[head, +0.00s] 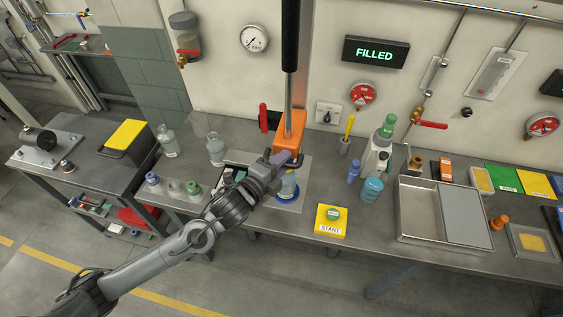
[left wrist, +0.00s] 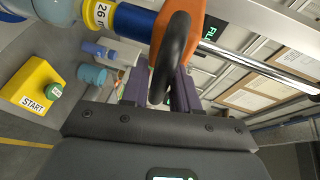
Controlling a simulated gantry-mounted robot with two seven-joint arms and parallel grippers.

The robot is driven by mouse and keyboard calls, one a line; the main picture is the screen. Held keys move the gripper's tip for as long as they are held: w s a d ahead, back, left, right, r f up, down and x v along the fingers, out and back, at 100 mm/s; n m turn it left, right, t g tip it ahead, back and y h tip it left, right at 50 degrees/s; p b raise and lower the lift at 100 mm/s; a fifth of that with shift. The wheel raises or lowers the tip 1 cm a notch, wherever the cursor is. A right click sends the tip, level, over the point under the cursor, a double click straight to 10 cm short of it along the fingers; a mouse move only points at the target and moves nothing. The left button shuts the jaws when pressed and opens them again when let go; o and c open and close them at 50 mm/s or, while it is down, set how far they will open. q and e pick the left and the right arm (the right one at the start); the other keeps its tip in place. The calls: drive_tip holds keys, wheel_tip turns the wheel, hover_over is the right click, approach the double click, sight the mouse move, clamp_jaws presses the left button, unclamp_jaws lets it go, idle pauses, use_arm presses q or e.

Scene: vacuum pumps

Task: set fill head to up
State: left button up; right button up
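The orange fill head (head: 290,126) sits low on a vertical steel rod, just above a bottle (head: 289,185) on a blue base. It also shows in the left wrist view (left wrist: 158,22), with a black loop handle (left wrist: 172,58) on it. My left gripper (head: 287,159) is at this handle, in front of the fill head. In the left wrist view, its purple fingers (left wrist: 161,88) lie on both sides of the handle, which fills the gap between them, so it looks shut on it. The contact itself is partly hidden. My right gripper is not in view.
A lit FILLED sign (head: 376,52) hangs on the wall. A yellow START button box (head: 331,220) stands right of the bottle. A metal tray (head: 403,215), green-capped bottle (head: 387,127) and blue containers stand further right. A black column rises above the fill head.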

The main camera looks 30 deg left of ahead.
use_arm(q)
clamp_jaws()
wheel_tip(320, 180, up, 21)
drive_tip(key=p, duration=1.5)
drive_tip(key=shift+f+p, duration=0.2)
drive_tip(key=shift+p, duration=0.1)
drive_tip(key=shift+r, duration=0.1)
unclamp_jaws()
drive_tip(key=shift+s, duration=0.1)
